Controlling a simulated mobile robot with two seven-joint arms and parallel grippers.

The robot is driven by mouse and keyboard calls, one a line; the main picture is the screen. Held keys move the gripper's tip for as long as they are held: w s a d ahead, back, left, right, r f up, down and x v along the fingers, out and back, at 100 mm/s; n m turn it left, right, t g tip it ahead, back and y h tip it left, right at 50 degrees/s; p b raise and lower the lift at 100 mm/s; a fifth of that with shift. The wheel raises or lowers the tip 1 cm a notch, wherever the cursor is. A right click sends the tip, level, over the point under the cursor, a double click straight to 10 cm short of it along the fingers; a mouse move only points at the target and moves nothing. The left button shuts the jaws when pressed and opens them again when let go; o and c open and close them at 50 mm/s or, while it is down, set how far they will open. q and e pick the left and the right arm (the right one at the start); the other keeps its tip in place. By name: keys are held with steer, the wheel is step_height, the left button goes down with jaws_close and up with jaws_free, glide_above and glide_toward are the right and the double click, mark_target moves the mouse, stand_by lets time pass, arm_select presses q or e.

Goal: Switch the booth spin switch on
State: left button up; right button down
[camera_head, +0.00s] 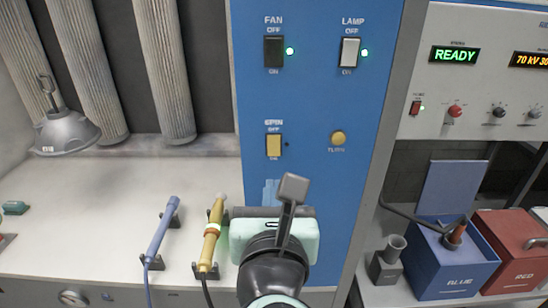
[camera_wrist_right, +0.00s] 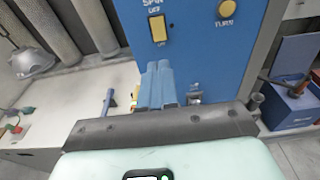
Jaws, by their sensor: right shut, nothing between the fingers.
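The spin switch (camera_head: 273,146) is a yellow rocker on the blue panel, labelled SPIN, with OFF above and ON below. The small indicator beside it is dark. The switch also shows in the right wrist view (camera_wrist_right: 158,29), above my fingers. My right gripper (camera_head: 270,190) is in front of the panel, below the spin switch. Its blue fingers (camera_wrist_right: 158,84) are together, empty and pointing up toward the panel. They appear apart from the switch; the exact gap to the panel is hard to tell. My left gripper is not in view.
Above are the dark fan switch (camera_head: 273,52) and white lamp switch (camera_head: 349,52), both with green lights lit. A yellow turn knob (camera_head: 338,138) is right of the spin switch. Blue (camera_head: 162,232) and brass (camera_head: 211,240) handled tools rest on the bench to the left.

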mark_target(274, 153)
steer(key=w, duration=0.3)
steer(key=w+f+p, duration=0.1)
steer(key=w, duration=0.3)
steer(key=w+p, duration=0.1)
steer(key=w, duration=0.3)
steer(key=shift+f, duration=0.15)
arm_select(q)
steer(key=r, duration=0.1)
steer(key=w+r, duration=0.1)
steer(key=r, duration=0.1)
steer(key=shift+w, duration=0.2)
